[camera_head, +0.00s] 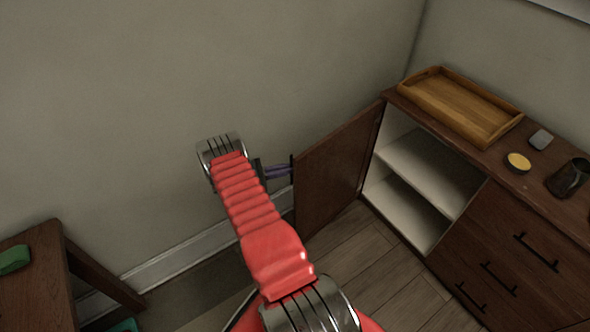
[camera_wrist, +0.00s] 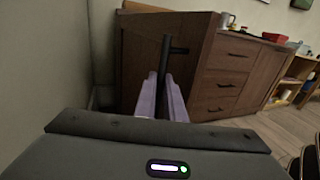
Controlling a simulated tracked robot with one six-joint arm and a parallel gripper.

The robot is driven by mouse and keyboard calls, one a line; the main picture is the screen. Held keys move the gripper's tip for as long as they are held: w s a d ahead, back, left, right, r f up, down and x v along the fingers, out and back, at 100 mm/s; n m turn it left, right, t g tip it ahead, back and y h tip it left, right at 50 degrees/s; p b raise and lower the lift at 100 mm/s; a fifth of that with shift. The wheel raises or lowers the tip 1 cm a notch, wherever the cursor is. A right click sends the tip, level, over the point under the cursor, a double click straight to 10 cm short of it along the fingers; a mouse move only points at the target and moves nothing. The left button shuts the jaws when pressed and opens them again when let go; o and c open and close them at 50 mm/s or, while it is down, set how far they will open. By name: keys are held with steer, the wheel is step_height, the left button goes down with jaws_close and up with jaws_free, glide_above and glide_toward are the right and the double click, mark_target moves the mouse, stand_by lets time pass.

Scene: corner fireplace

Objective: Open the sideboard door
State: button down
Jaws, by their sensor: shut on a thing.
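The dark brown sideboard (camera_head: 500,235) stands at the right in the head view. Its door (camera_head: 335,172) is swung wide open to the left, showing a pale inside with a shelf (camera_head: 428,172). My gripper (camera_head: 284,170) is at the door's outer face near its free edge, with purple fingers. In the wrist view my gripper (camera_wrist: 168,98) is shut on the black bar handle (camera_wrist: 166,52) of the door (camera_wrist: 140,50). The lower end of the handle is hidden between the fingers.
A wooden tray (camera_head: 440,97), a yellow-topped round thing (camera_head: 517,162), a small grey thing (camera_head: 541,138) and a dark mug (camera_head: 568,178) stand on the sideboard. The wall (camera_head: 200,70) is close behind the door. A wooden table (camera_head: 40,285) is at lower left. Floor (camera_head: 375,260) before the opening is clear.

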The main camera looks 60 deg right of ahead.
steer(key=shift+w+a+f, duration=0.1)
steer(key=shift+w+a, duration=0.05)
steer(key=shift+w, duration=0.05)
stand_by(0.3)
steer(key=c, duration=1.8)
jaws_free()
steer(key=shift+s+d, duration=0.2)
steer(key=shift+d, duration=0.05)
steer(key=shift+c, duration=0.2)
steer(key=shift+w+a, duration=0.1)
steer(key=v, duration=1.3)
steer(key=shift+w+a, duration=0.2)
steer(key=shift+w, duration=0.1)
steer(key=shift+c, duration=0.3)
